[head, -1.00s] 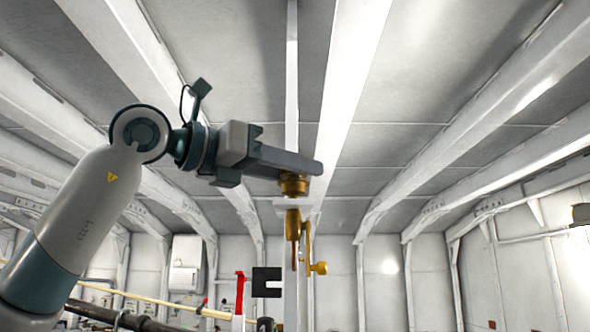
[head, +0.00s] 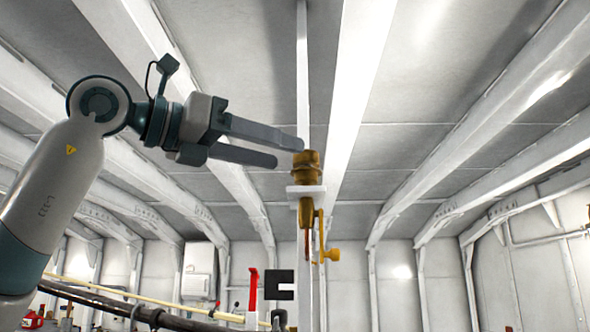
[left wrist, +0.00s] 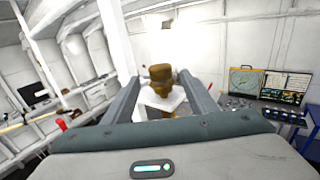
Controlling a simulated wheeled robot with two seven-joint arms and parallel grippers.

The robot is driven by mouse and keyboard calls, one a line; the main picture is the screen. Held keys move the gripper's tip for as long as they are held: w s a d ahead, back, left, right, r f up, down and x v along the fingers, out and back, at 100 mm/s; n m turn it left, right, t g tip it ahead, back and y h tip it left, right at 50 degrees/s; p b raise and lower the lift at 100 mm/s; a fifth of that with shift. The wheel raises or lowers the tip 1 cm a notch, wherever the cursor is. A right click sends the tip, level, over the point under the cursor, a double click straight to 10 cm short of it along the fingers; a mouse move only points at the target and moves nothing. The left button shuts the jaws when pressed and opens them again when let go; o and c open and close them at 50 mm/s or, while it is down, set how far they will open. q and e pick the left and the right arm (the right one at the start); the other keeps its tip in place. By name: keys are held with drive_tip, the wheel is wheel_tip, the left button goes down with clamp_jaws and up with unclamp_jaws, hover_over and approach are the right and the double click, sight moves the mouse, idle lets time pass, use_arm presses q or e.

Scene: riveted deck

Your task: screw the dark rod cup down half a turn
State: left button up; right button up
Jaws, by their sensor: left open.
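A brownish brass cup (head: 306,166) stands upright on a small white plate (head: 306,191) fixed to a thin white post. It also shows in the left wrist view (left wrist: 160,74), framed between my two fingers. My left gripper (head: 291,152) is open and empty, its fingers spread. In the head view, one fingertip overlaps the cup's upper left edge and the other ends just left of it. I cannot tell whether either touches. A brass fitting (head: 306,214) with a side knob hangs below the plate. My right gripper is out of view.
A red handle (head: 253,290) and a black notched bracket (head: 280,284) stand low, left of the post. A pale yellow pole (head: 140,296) and a dark pipe (head: 105,302) run at lower left. The space right of the cup is clear.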

use_arm(q)
drive_tip(key=b+v, duration=0.3)
drive_tip(key=v, duration=0.7)
drive_tip(key=shift+s+a, duration=0.15)
drive_tip(key=shift+a, duration=0.1)
